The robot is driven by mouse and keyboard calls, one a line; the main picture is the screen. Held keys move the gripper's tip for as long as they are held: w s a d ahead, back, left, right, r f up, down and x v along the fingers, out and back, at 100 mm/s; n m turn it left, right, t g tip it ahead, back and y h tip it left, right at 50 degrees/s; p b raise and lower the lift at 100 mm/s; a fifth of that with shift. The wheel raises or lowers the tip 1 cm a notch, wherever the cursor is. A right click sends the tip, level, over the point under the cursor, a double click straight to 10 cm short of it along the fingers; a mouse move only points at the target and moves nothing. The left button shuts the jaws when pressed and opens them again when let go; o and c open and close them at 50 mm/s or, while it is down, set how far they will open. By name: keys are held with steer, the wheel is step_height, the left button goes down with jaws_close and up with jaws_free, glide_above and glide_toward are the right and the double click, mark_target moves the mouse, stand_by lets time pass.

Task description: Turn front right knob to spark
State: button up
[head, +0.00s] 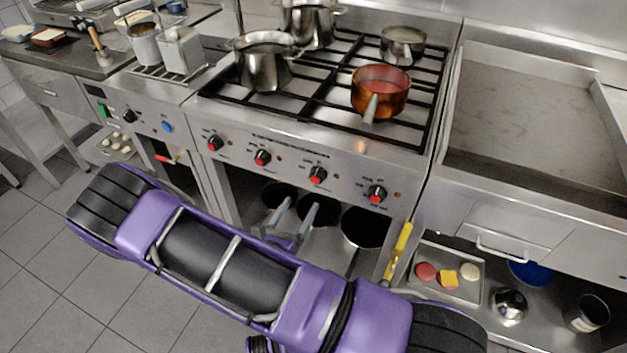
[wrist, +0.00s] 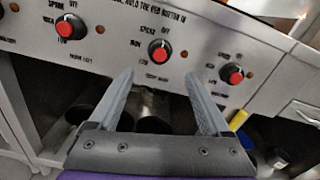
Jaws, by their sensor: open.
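The stove front carries a row of red-and-black knobs. The rightmost knob (head: 377,194) also shows at the right in the wrist view (wrist: 231,74). The third knob from the left (head: 317,175) is also in the wrist view (wrist: 160,50), above the gap between my fingertips. I cannot tell from the labels which knob is the front right one. My gripper (head: 301,205) is open and empty, below the knob row; its two grey fingers also show in the wrist view (wrist: 160,76). It touches no knob that I can see.
A copper pan (head: 381,92) and steel pots (head: 263,62) stand on the burner grates. A yellow handle (head: 398,250) sticks up below the rightmost knob. Dark pans (head: 363,228) lie on the open shelf below. A griddle (head: 535,125) adjoins at the right.

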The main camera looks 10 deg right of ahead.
mark_target(314, 181)
steer(key=x, duration=1)
steer(key=shift+w, duration=0.1)
jaws_close()
steer(key=n+p, duration=0.1)
steer(key=n, duration=0.3)
steer(key=shift+r+p, duration=0.1)
steer(key=shift+p, duration=0.2)
steer(key=shift+n+p, duration=0.4)
steer(key=shift+n, duration=1.4)
